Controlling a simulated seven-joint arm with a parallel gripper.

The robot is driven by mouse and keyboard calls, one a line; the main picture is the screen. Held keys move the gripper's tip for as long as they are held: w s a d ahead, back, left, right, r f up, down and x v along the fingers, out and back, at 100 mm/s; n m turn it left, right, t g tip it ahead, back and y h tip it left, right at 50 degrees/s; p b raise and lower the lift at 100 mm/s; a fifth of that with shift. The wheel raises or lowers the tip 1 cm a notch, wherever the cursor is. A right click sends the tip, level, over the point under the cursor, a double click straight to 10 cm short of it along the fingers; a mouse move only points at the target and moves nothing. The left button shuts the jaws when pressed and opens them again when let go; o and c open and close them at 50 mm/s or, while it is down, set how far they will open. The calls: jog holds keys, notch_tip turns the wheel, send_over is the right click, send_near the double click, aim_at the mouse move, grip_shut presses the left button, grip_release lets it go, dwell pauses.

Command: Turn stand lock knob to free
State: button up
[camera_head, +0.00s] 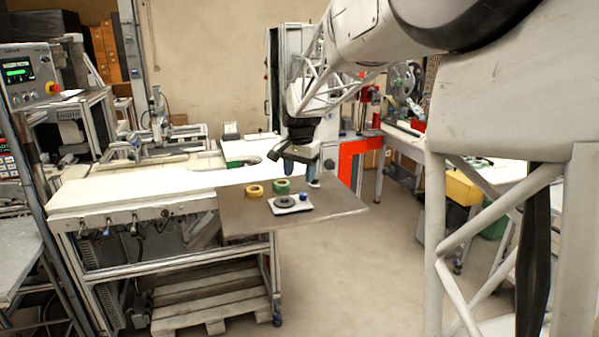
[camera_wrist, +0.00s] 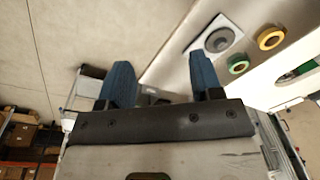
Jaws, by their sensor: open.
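The stand is a small white base (camera_head: 305,208) with a dark grey disc (camera_head: 285,202) on it, lying on a brown table top. In the wrist view the blue fingers of my gripper (camera_wrist: 162,75) are spread wide. The grey disc (camera_wrist: 212,39) shows beyond the right finger there. I cannot tell the knob from that finger in this view. The knob's setting is too small to read.
A yellow tape reel (camera_head: 254,190) and a green tape reel (camera_head: 282,187) lie behind the stand. The brown table top (camera_head: 240,220) is bare around them. A long white workbench (camera_head: 130,188) adjoins at the left. Open floor lies to the right.

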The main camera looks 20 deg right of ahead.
dwell(0.4)
jog(key=m+g, duration=0.1)
jog(key=m, duration=0.4)
send_over(303, 194)
notch_tip(303, 194, down, 12)
jog(key=shift+w+d+r, duration=0.1)
jog(key=shift+w+r, duration=0.05)
jog(key=shift+f, duration=3.9)
jog(key=shift+c, duration=0.2)
jog(key=c, duration=0.9)
